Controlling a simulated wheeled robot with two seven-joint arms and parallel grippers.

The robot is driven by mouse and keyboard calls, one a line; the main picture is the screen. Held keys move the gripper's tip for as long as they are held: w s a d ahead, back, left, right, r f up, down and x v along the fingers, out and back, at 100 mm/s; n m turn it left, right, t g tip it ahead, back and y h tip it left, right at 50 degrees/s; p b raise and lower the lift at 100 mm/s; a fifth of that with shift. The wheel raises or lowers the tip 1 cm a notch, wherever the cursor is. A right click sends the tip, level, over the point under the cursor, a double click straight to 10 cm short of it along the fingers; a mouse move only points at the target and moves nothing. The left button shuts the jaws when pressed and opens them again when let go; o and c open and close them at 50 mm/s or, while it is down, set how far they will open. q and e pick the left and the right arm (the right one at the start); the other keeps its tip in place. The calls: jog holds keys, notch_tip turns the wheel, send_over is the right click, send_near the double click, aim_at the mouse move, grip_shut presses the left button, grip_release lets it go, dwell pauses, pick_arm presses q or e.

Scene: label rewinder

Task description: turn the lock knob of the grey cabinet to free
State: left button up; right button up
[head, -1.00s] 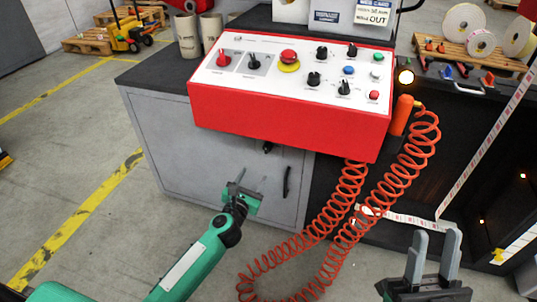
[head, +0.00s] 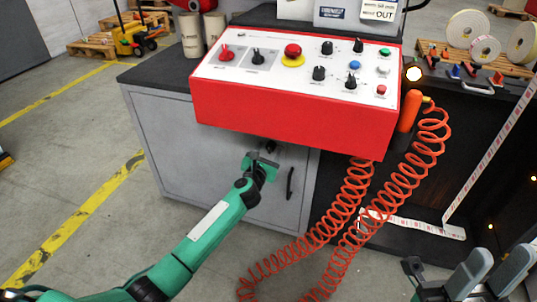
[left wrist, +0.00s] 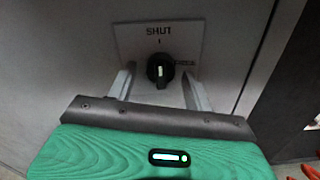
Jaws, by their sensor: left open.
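The grey cabinet (head: 165,140) stands under the red control box. In the head view the knob (head: 271,146) shows small, just above my left gripper. My left gripper (head: 262,158) is open at the cabinet door. In the left wrist view its fingers (left wrist: 160,88) stand on either side of the knob, apart from it. My right gripper (head: 497,268) is open and empty at the lower right.
The red control box (head: 290,115) overhangs the cabinet door above my left gripper. A black door handle (head: 290,183) is right of the knob. Orange coiled hoses (head: 355,200) hang right of the cabinet.

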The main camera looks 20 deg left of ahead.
pick_arm(q)
jog(key=shift+w, duration=0.15)
jog(key=c, duration=1)
